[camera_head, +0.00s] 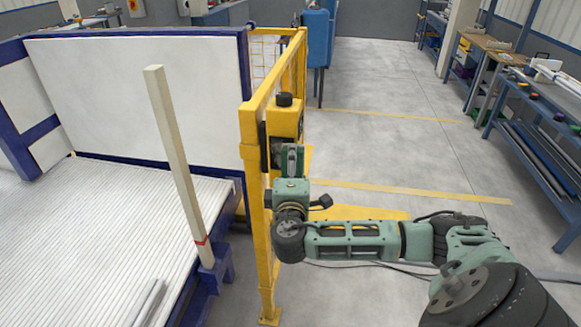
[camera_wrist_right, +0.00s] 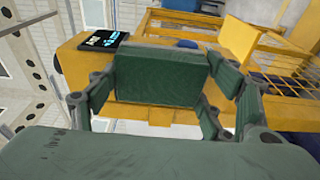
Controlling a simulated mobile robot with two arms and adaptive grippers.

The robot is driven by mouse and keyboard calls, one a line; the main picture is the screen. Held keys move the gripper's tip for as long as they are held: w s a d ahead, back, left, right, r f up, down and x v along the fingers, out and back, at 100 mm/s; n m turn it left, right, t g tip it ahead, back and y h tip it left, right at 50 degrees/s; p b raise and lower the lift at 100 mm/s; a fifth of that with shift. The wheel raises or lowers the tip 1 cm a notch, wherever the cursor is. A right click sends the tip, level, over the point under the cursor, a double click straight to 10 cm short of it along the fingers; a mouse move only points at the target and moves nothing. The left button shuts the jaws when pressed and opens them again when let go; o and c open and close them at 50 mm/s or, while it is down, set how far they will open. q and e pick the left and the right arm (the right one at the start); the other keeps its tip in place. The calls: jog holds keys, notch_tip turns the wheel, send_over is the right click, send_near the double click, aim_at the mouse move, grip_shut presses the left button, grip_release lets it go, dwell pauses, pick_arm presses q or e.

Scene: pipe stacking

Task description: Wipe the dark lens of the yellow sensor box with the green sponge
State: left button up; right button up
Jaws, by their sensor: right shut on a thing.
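The yellow sensor box (camera_head: 284,122) sits high on the yellow guard frame, with a black cap on top. My right gripper (camera_head: 291,160) is right in front of its lower part. In the right wrist view, the gripper (camera_wrist_right: 162,85) is shut on a dark green block, the sponge (camera_wrist_right: 160,76). The yellow box body (camera_wrist_right: 85,62) shows behind the sponge, close to it; I cannot tell whether they touch. The dark lens cannot be made out, and the gripper and sponge cover part of the box front. My left gripper is not in view.
The yellow guard frame (camera_head: 258,220) runs down beside the box. A pale upright post with a red band (camera_head: 175,160) and a ribbed bed (camera_head: 90,235) are to the left. Blue workbenches (camera_head: 545,95) line the right. The floor between is mostly clear.

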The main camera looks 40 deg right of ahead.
jog(key=shift+r, duration=0.45)
jog(key=shift+w+a, duration=0.45)
jog(key=shift+w, duration=0.05)
jog(key=shift+w+a+r, duration=0.75)
jog(key=shift+w+a, duration=1.1)
jog(key=shift+w, duration=0.3)
jog(key=shift+s+d+p, duration=0.3)
jog(key=shift+s+d, duration=2.15)
jog(key=shift+s, duration=0.3)
jog(key=shift+a, duration=0.1)
jog(key=shift+w+a+p+v, duration=0.1)
jog(key=shift+p+v, duration=0.1)
jog(key=shift+v, duration=0.75)
jog(key=shift+w+a+p+v, duration=0.1)
jog(key=shift+a+p+v, duration=0.1)
jog(key=shift+v, duration=0.75)
jog(key=shift+w+a+p+v, duration=0.1)
jog(key=shift+p+v, duration=0.1)
jog(key=shift+v, duration=0.75)
